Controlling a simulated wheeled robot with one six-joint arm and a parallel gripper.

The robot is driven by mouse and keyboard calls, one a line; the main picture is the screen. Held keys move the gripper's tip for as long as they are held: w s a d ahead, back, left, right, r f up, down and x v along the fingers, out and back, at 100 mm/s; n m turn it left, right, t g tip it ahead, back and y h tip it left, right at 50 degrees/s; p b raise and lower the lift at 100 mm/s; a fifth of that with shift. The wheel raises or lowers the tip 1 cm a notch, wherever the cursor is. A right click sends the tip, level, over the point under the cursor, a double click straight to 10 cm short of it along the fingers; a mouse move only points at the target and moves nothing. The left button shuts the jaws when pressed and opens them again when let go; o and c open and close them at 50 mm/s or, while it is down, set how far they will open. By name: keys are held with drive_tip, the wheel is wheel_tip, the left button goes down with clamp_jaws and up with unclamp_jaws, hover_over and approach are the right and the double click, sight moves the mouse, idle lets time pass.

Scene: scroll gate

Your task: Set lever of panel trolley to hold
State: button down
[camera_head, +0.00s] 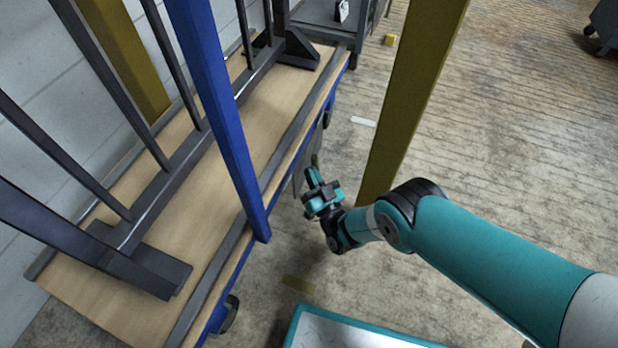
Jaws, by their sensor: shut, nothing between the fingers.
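The panel trolley (285,135) stands at the left, with a wooden deck, a blue side edge and a dark upright rack. My gripper (313,178), teal and black, is shut and empty at the trolley's right side, just beyond its blue edge. A thin grey plate (298,180) hangs at that side, right behind my gripper in the picture. A small dark upright piece shows just above the fingers; I cannot tell whether it is the lever or whether the fingers touch it. The lever's setting and any hold marking cannot be made out.
A blue post (215,110) slants up in front of the deck. A yellow post (410,100) stands close to my forearm, and another yellow post (130,55) is behind the rack. A grey cart (320,22) stands at the back. Open floor (510,140) lies to the right.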

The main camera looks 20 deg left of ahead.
drive_tip(key=w+r+p, duration=0.3)
drive_tip(key=w+r, duration=0.2)
drive_tip(key=w, duration=0.1)
drive_tip(key=shift+d, duration=0.25)
idle(6.6)
